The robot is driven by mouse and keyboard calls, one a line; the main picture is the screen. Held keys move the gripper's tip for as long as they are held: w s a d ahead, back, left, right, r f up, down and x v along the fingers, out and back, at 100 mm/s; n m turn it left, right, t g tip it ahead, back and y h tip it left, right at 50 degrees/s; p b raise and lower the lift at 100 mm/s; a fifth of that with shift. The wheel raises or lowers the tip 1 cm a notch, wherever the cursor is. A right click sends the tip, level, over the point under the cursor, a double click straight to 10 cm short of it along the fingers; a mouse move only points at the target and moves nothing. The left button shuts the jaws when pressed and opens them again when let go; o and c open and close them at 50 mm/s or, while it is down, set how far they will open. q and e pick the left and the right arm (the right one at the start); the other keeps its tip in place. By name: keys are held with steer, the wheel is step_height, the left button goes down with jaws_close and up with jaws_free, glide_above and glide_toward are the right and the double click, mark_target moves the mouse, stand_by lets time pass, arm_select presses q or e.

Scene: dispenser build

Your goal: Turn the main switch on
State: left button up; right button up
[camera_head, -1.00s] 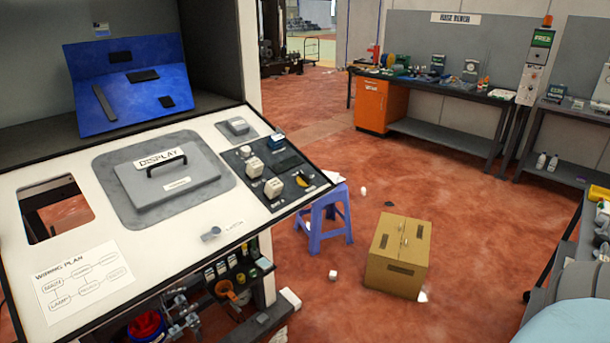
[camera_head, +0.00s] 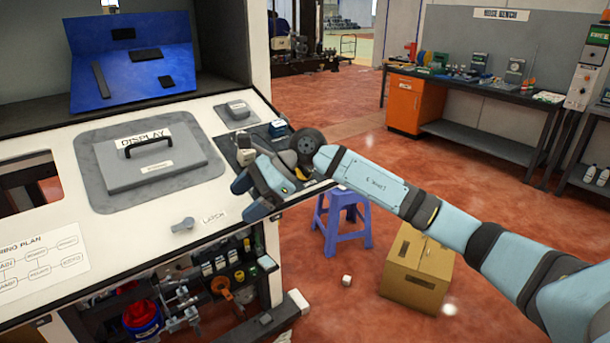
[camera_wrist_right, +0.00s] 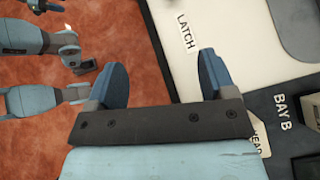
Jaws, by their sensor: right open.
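I cannot pick out a part marked as the main switch. The sloped white control panel (camera_head: 70,150) carries a grey display cover (camera_head: 165,170) with a black handle and a grey latch knob (camera_head: 183,225) beside the word LATCH. My right gripper (camera_head: 243,197) is open and empty over the panel's right front edge, right of the latch knob. In the right wrist view its two blue fingers (camera_wrist_right: 161,75) stand wide apart, with the LATCH label (camera_wrist_right: 187,33) beyond them. My right arm hides part of the dark switch bay (camera_wrist_right: 275,110).
A small grey block (camera_head: 238,110) sits at the panel's upper right. Below the panel is an open shelf of parts (camera_head: 215,265). A blue stool (camera_head: 343,215) and cardboard box (camera_head: 418,270) stand on the red floor to the right. A workbench (camera_head: 475,95) stands behind.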

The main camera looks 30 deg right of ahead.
steer(key=w+d+r+h, duration=0.1)
steer(key=d+r+h, duration=0.2)
steer(key=d, duration=0.4)
steer(key=w+d+r+n+t+h, duration=0.1)
steer(key=d+r+h, duration=0.3)
steer(key=d, duration=0.2)
steer(key=w+d+r+h, duration=0.1)
steer(key=d+r+h, duration=0.2)
steer(key=d, duration=0.4)
steer(key=x, duration=1.3)
steer(key=shift+w+p, duration=0.35)
steer(key=shift+w, duration=0.05)
steer(key=c, duration=0.9)
